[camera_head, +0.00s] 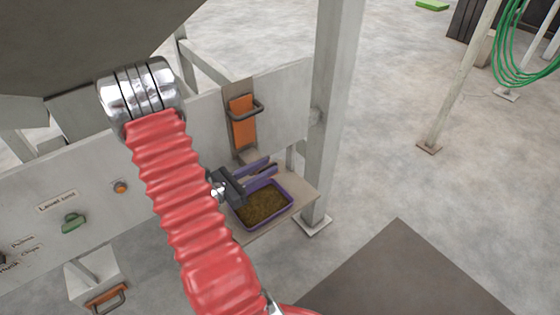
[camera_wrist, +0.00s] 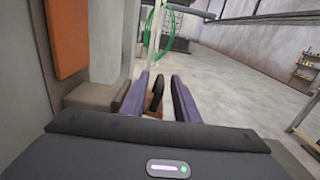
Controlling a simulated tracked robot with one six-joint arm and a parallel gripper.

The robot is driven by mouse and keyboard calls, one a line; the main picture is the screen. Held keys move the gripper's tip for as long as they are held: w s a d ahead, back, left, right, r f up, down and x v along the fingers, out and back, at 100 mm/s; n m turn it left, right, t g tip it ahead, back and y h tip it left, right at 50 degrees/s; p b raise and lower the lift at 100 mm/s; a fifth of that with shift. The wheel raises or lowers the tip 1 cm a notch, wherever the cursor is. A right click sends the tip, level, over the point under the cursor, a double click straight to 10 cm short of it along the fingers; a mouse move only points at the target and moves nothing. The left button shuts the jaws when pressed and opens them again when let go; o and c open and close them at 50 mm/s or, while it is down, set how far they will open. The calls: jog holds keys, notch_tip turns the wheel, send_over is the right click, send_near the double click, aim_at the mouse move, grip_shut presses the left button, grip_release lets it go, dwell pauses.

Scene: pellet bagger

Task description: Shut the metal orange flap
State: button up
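The orange flap (camera_head: 243,132) is a plate with a dark bar handle (camera_head: 258,108), set upright on the light grey panel. An orange plate also shows at the upper left of the wrist view (camera_wrist: 66,35). My gripper (camera_head: 264,171) is below and slightly right of the flap, above the tray. Its two purple fingers (camera_wrist: 159,95) are apart. A dark upright bar shows between them in the wrist view; I cannot tell whether they touch it. In the head view my red arm sleeve covers part of the panel left of the flap.
A purple tray (camera_head: 240,220) of brown pellets stands on a shelf (camera_head: 305,192) under my gripper. A grey post (camera_head: 330,120) stands right of the flap. A second orange plate with a handle (camera_head: 105,298) is at lower left. Open floor lies right.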

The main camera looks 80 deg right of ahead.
jog(key=x, duration=0.6)
jog(key=shift+s+d, duration=0.1)
jog(key=shift+s, duration=0.05)
grip_shut()
dwell(0.6)
